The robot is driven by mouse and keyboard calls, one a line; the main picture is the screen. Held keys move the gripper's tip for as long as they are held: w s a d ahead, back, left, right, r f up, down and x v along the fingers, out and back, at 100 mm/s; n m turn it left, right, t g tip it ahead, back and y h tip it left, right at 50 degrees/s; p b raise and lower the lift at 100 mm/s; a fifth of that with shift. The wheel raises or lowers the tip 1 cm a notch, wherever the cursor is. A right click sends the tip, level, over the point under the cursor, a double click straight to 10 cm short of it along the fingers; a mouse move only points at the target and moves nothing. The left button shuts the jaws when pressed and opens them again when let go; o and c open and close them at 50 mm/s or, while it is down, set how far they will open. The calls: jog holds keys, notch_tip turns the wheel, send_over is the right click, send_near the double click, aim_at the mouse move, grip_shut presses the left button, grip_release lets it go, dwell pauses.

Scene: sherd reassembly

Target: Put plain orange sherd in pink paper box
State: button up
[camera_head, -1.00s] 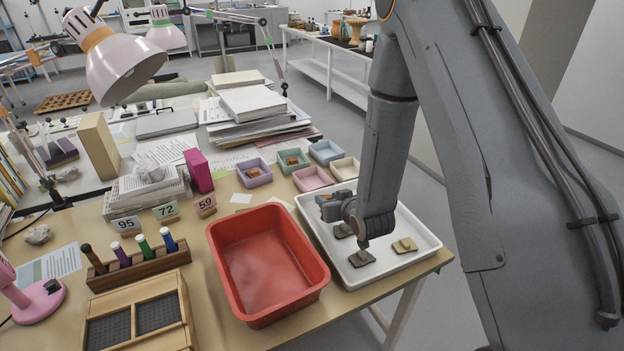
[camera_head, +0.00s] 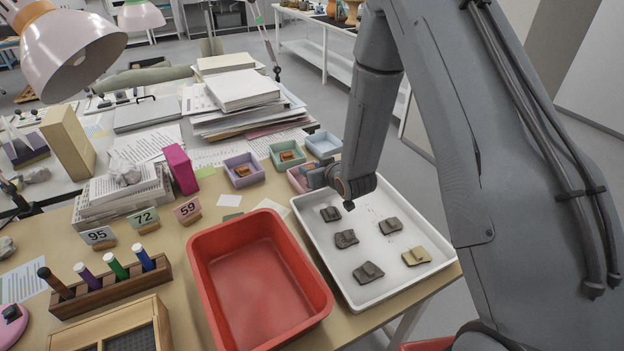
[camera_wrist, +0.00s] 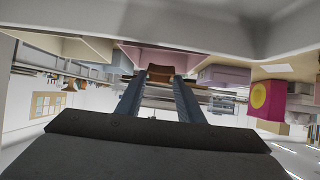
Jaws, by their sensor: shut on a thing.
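My gripper (camera_wrist: 158,82) is shut on an orange-brown sherd (camera_wrist: 160,71), which shows between the fingertips in the wrist view. In the head view my gripper (camera_head: 316,178) is at the right side of the pink paper box (camera_head: 296,178), beyond the white tray's far edge. My wrist hides part of that box, and the held sherd cannot be made out there. In the wrist view the pink box (camera_wrist: 205,62) shows as a pink wall right behind the sherd. I cannot tell whether the sherd is inside the box or above it.
A purple box (camera_head: 229,178) and a green box (camera_head: 275,160) each hold an orange sherd. A blue box (camera_head: 323,143) stands behind.

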jog(key=shift+f+p, duration=0.35)
jog(key=shift+f, duration=1.75)
jog(key=shift+f, duration=0.1)
jog(key=o, duration=0.8)
